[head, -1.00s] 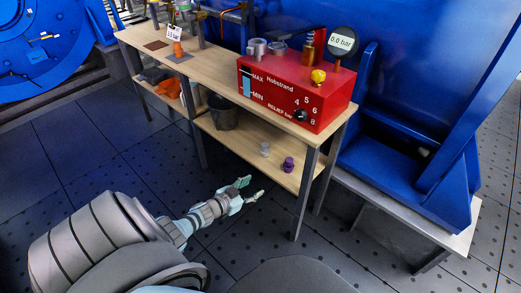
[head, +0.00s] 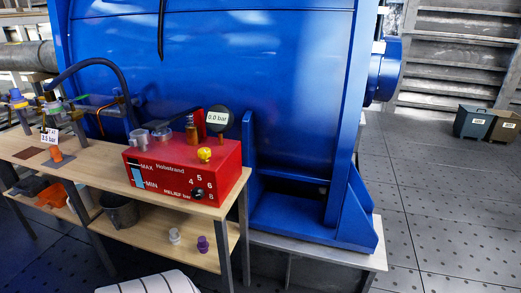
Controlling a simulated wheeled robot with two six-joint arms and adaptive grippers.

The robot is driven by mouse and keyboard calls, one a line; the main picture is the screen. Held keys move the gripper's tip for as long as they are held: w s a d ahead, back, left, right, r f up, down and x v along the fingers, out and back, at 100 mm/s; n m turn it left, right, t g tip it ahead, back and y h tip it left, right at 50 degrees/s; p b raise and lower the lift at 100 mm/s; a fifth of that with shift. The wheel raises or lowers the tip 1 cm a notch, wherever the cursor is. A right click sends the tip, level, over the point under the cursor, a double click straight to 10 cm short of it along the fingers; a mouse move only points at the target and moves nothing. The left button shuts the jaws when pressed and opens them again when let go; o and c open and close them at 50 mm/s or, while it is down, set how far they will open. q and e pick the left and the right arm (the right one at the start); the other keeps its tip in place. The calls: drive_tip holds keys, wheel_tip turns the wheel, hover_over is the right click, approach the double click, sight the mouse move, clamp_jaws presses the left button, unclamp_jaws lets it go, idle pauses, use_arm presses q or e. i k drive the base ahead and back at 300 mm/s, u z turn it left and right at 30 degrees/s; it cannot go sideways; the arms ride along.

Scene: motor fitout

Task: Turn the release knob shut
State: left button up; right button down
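The red pump unit (head: 172,185) marked Hobstrand stands on the right end of the wooden bench top. A yellow knob (head: 204,154) sits on its upper front edge, below a round gauge (head: 217,118) that reads 0.0 bar. A black relief knob (head: 198,194) is on the front face, beside the numbers 4, 5, 6 and 8. I cannot tell from the picture which knob is the release knob, nor whether it is open or shut. Neither of my grippers is in view; only a part of my arm shows at the bottom edge.
The wooden bench (head: 90,165) has a lower shelf with a dark bucket (head: 119,212), a white piece (head: 175,236) and a purple piece (head: 203,244). A large blue machine (head: 220,60) stands behind. Two bins (head: 473,122) stand far right.

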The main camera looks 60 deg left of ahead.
sight(204, 153)
drive_tip(key=z, duration=0.05)
drive_tip(key=i, duration=1.05)
drive_tip(key=u, duration=1.9)
